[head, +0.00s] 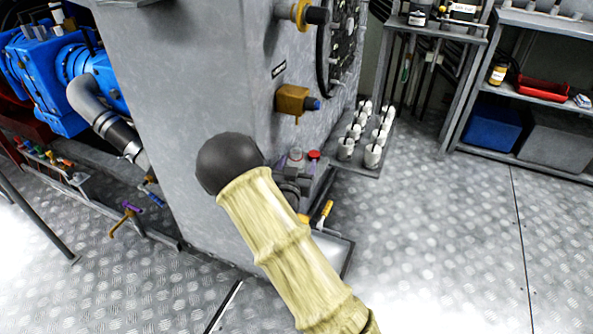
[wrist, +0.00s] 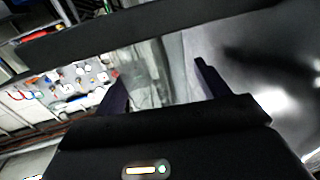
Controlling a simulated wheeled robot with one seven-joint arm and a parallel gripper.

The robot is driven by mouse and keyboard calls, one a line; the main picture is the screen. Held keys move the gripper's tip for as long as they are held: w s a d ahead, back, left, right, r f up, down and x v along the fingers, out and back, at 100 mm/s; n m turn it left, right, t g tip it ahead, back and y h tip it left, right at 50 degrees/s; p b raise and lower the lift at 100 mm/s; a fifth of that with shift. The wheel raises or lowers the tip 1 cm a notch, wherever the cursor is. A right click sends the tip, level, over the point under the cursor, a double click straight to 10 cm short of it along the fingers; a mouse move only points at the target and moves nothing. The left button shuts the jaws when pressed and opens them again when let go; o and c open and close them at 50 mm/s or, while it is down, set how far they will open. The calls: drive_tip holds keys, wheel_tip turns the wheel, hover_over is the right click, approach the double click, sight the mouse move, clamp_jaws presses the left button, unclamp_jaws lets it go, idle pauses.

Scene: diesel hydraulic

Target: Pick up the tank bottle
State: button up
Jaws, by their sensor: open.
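I cannot tell for sure which object is the tank bottle. In the head view, several small white containers (head: 372,157) stand on a low grey stand right of the grey cabinet. A dark bottle with a white label (head: 418,16) stands on the table behind, and a small labelled bottle (head: 497,74) is on the right shelf. My gripper (wrist: 160,82) shows in the wrist view with two dark fingers apart. Nothing is clearly seen held between them. In the head view my arm covers the middle and the gripper is hidden.
A large grey cabinet (head: 200,90) stands close on the left, with fittings on its side. Blue machinery (head: 45,75) is beyond it. A red tray (head: 541,89) and blue bin (head: 491,128) sit on the right shelves. The metal floor (head: 450,230) at right is clear.

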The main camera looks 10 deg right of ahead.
drive_tip(key=shift+c, duration=0.4)
drive_tip(key=c, duration=1)
drive_tip(key=shift+d+r+p, duration=0.15)
drive_tip(key=shift+r+p, duration=0.25)
drive_tip(key=r+p, duration=0.1)
drive_tip(key=r, duration=0.1)
drive_tip(key=r+p, duration=0.1)
drive_tip(key=r, duration=0.3)
drive_tip(key=shift+s+d+r+p, duration=0.15)
drive_tip(key=shift+d+r+p, duration=0.1)
drive_tip(key=shift+r+p, duration=0.15)
drive_tip(key=s+d, duration=0.3)
drive_tip(key=d, duration=0.2)
drive_tip(key=s+d+p, duration=0.1)
drive_tip(key=s+d, duration=0.3)
drive_tip(key=d, duration=0.1)
drive_tip(key=s+d, duration=0.4)
drive_tip(key=d, duration=0.1)
drive_tip(key=shift+s+d+f, duration=0.15)
drive_tip(key=shift+d+f, duration=0.1)
drive_tip(key=shift+f, duration=0.05)
